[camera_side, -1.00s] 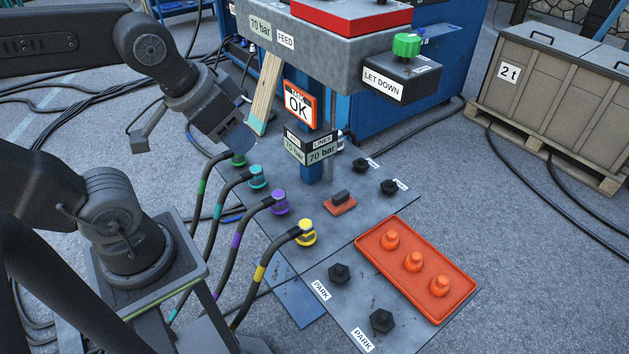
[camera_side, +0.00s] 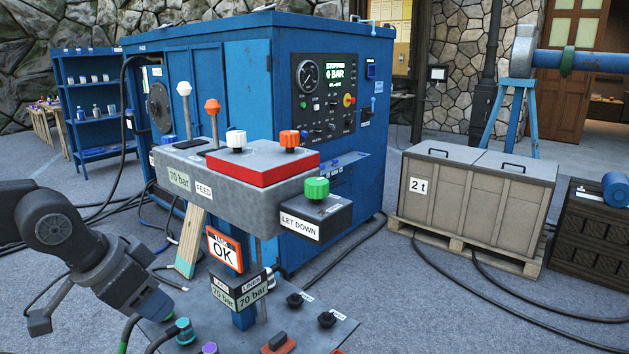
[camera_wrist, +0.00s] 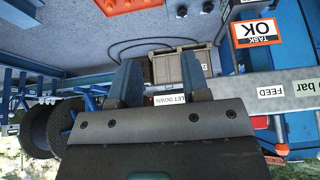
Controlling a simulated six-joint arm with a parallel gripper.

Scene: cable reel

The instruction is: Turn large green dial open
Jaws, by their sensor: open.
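The large green dial (camera_side: 317,188) sits on top of the dark LET DOWN box (camera_side: 316,218), right of the grey control panel (camera_side: 230,200) in the side view. My gripper's wrist is at the lower left in the side view, left of the TASK OK sign (camera_side: 225,250) and well away from the dial. In the wrist view my gripper (camera_wrist: 158,78) has its two jaws apart with nothing held. The upside-down LET DOWN label (camera_wrist: 167,101) shows between them, farther off. I cannot make out the green dial in the wrist view.
A red plate (camera_side: 262,168) on the panel carries white and orange knobs. White and orange levers (camera_side: 212,108) stand behind it. The TASK OK sign and the 70 bar displays (camera_side: 238,293) sit below. A blue cabinet (camera_side: 330,110) stands behind; a crate (camera_side: 470,200) stands right.

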